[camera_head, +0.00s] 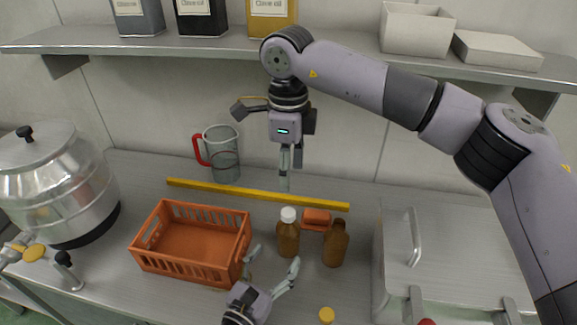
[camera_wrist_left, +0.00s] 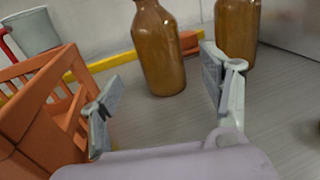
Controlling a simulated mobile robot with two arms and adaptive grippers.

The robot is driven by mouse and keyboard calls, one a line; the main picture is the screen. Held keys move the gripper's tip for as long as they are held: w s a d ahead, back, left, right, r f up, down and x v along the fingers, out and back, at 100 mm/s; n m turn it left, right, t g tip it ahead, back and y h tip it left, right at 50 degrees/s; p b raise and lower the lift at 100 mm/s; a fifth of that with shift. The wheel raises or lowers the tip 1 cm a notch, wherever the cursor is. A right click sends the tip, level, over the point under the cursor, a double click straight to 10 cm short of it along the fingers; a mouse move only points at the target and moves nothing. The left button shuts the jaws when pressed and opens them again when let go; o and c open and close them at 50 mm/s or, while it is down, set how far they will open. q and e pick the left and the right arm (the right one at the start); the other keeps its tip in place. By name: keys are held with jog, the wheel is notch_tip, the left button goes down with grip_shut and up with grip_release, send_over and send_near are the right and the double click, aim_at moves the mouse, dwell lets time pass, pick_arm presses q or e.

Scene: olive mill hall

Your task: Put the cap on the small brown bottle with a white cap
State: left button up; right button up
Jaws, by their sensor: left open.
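A small brown bottle (camera_head: 288,240) stands upright on the counter with a white cap (camera_head: 288,214) on its neck; how tightly it sits I cannot tell. A second brown bottle (camera_head: 335,246), uncapped, stands to its right. My left gripper (camera_head: 273,260) is open and empty in front of the white-capped bottle. In the left wrist view, a brown bottle (camera_wrist_left: 162,60) shows beyond and between the spread fingers (camera_wrist_left: 162,84), its top cut off; the other bottle (camera_wrist_left: 238,28) is partly behind the right finger. My right gripper (camera_head: 286,180) hangs high behind the bottles, fingers downward, opening unclear.
An orange crate (camera_head: 190,273) stands left of my left gripper. A yellow bar (camera_head: 255,194) and orange block (camera_head: 317,214) lie behind the bottles. A yellow round piece (camera_head: 327,315) lies in front. A jug (camera_head: 224,160) stands at the back; a metal box (camera_head: 455,245) stands right.

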pick_arm(q)
jog(key=shift+v, duration=2.35)
jog(key=shift+s, duration=0.15)
